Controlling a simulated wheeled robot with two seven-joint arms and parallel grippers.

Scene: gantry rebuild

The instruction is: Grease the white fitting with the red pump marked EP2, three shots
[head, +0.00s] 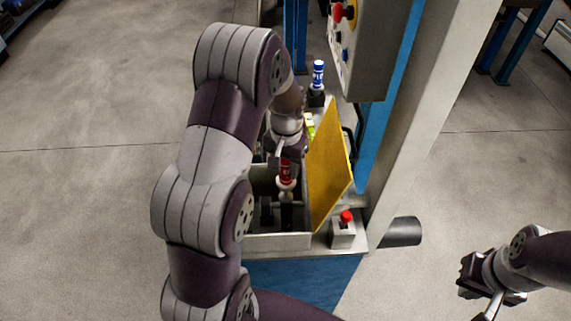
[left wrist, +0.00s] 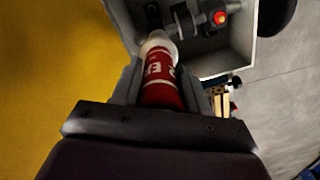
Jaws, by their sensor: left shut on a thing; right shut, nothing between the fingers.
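My left gripper (head: 286,158) is shut on the red pump (head: 285,172), which points down with its white end over the open grey box (head: 280,241). In the left wrist view the pump (left wrist: 161,88) sits between the fingers, with large white letters partly covered; an E shows, the rest I cannot read. Its white end (left wrist: 158,46) is close to dark parts in the box; I cannot tell whether it touches any. A red-and-yellow fitting (left wrist: 220,17) shows there. I cannot make out a white fitting. My right gripper (head: 480,286) is shut and empty at lower right.
An open yellow lid (head: 330,165) stands right of the box. A blue-and-white pump (head: 318,74) stands upright behind, near a yellow-green item (head: 309,125). A red button (head: 346,216) on a grey housing is in front. A control panel (head: 372,45) overhangs at right.

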